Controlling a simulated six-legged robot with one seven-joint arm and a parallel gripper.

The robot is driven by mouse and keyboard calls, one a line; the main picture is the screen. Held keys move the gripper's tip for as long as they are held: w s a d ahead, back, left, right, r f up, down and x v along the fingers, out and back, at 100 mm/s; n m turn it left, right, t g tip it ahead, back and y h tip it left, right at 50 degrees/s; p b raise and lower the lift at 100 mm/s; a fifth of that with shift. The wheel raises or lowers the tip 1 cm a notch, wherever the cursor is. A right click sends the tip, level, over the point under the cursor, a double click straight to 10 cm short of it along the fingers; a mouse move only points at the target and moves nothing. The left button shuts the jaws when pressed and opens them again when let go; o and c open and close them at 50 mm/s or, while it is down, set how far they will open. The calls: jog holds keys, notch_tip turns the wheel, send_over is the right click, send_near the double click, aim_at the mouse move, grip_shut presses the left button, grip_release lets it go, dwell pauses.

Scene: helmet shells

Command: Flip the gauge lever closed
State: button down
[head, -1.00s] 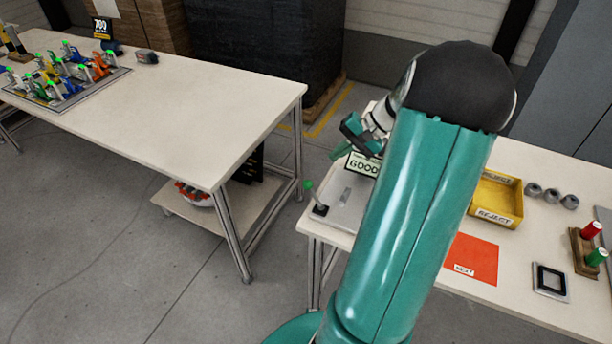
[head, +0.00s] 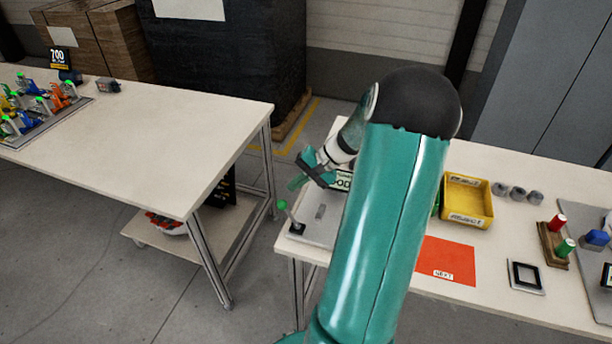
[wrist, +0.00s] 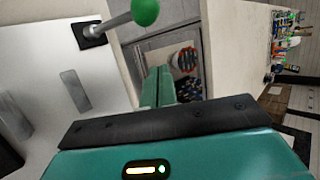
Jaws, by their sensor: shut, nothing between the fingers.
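The gauge lever (head: 288,214) is a grey rod with a green ball knob on a small black base. It stands tilted at the left corner of a light grey plate (head: 322,226) on the right table. In the wrist view the lever (wrist: 117,22) is at the top, its green knob toward the top middle. My gripper (head: 296,182) is shut and empty, above and behind the knob in the head view. Its closed fingers also show in the wrist view (wrist: 158,85), below and apart from the knob.
A yellow reject bin (head: 467,201), an orange-red mat (head: 445,262), several grey cylinders (head: 518,194) and a black-framed square (head: 525,277) lie right of my arm. Another table (head: 150,130) stands left across a floor gap.

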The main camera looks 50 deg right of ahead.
aim_at(288, 213)
jog(key=a, duration=0.4)
jog(key=shift+s+a+f, duration=0.15)
jog(key=shift+s+f, duration=0.2)
jog(key=shift+s, duration=0.05)
jog(key=shift+s, duration=0.1)
jog(key=shift+s+r+t, duration=0.1)
jog(key=shift+s+t, duration=0.05)
jog(key=shift+t, duration=0.15)
